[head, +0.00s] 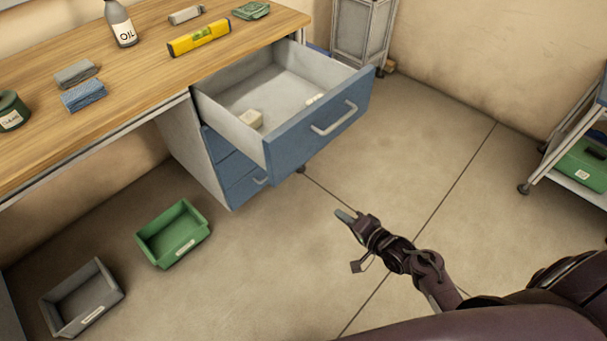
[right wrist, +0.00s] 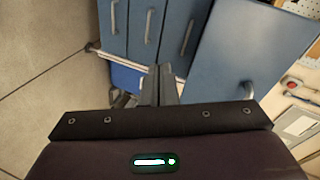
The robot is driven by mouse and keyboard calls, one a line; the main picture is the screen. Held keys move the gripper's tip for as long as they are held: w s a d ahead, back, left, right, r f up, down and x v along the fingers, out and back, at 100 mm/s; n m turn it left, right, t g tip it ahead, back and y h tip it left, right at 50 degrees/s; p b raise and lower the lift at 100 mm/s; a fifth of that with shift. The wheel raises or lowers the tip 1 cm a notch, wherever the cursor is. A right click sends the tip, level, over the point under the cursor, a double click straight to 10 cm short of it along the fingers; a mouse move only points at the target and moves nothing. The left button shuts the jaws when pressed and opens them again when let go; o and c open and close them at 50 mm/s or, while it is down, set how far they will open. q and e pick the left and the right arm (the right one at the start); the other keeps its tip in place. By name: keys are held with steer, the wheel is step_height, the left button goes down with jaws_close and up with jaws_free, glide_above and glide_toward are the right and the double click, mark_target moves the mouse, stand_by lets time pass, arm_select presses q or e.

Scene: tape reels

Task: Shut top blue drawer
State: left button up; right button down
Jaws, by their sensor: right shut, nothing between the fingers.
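The top blue drawer (head: 318,126) is pulled far out from under the wooden workbench, with its grey inside showing. A pale block and a small white item lie in it. Its front carries a light handle (head: 334,118). My right gripper (head: 345,215) is shut and empty, in front of and below the drawer front, apart from it. In the right wrist view the shut fingers (right wrist: 160,84) show at the middle, with blue drawer fronts (right wrist: 185,30) beyond them. My left gripper is in neither view.
The wooden workbench (head: 120,80) holds an oil bottle (head: 121,22), a yellow level (head: 199,38) and folded cloths. A green bin (head: 173,233) and a grey bin (head: 82,297) stand on the floor at left. A cart (head: 580,165) stands at right. The floor before the drawer is clear.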

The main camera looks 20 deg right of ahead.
step_height(320, 180, up, 11)
steer(key=w+m+t+y+b, duration=0.2)
steer(key=w+t+y+b, duration=0.1)
steer(key=y, duration=0.1)
glide_toward(294, 151)
steer(key=x, duration=0.6)
steer(key=shift+w+a+b, duration=0.2)
steer(key=shift+w+b, duration=0.1)
steer(key=shift+b, duration=0.05)
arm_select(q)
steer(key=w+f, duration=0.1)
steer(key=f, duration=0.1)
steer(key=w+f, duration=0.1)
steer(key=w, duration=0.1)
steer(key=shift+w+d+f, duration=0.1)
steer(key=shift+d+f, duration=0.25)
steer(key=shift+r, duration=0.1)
